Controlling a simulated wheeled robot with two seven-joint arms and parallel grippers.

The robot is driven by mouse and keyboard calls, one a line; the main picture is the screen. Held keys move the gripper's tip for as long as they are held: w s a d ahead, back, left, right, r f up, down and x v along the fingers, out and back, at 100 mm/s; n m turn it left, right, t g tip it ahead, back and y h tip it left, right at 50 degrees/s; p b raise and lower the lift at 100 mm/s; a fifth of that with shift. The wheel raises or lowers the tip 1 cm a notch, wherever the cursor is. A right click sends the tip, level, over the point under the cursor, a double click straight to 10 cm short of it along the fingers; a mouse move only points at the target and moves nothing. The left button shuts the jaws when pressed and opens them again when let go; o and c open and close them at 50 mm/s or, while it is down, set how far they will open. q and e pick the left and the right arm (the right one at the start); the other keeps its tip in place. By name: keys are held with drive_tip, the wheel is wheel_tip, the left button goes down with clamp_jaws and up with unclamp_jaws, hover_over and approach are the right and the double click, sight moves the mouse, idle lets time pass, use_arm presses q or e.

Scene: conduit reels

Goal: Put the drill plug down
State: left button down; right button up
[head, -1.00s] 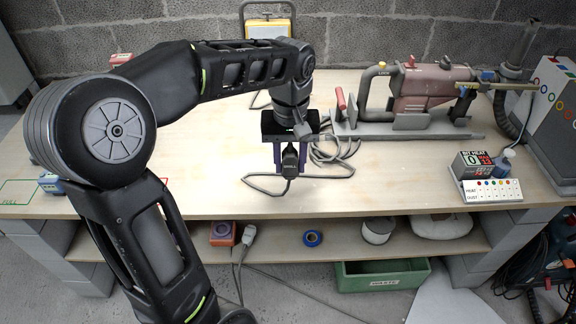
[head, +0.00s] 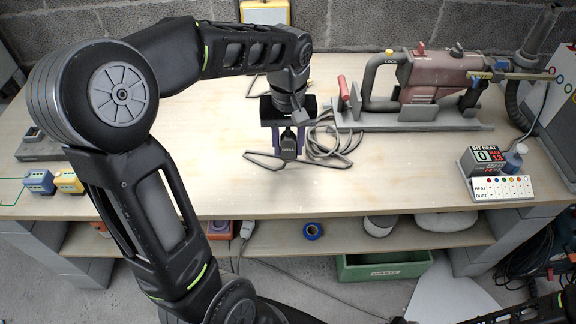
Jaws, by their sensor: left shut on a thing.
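The drill plug (head: 288,148) is dark and hangs upright between the purple fingers of my left gripper (head: 288,141), which is shut on it. They are over the middle of the workbench (head: 400,180), near the drill's cord (head: 322,150). The cord loops on the bench top beside and in front of the plug. I cannot tell whether the plug touches the bench. The red and grey drill (head: 435,78) lies on a grey stand to the right of the plug. My right gripper is out of view.
A bit heat display (head: 480,160) and a panel (head: 500,189) stand at the bench's right. Blue (head: 39,182) and yellow (head: 69,182) blocks sit at its left. A green waste bin (head: 384,267) is below. Bare bench lies in front of the plug.

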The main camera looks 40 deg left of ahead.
sight(288, 153)
use_arm(q)
drive_tip(key=shift+f, duration=1.45)
drive_tip(key=shift+f, duration=1.9)
drive_tip(key=shift+f+b, duration=0.45)
drive_tip(key=shift+f, duration=0.05)
drive_tip(key=c, duration=0.9)
unclamp_jaws()
drive_tip(key=shift+c, duration=0.2)
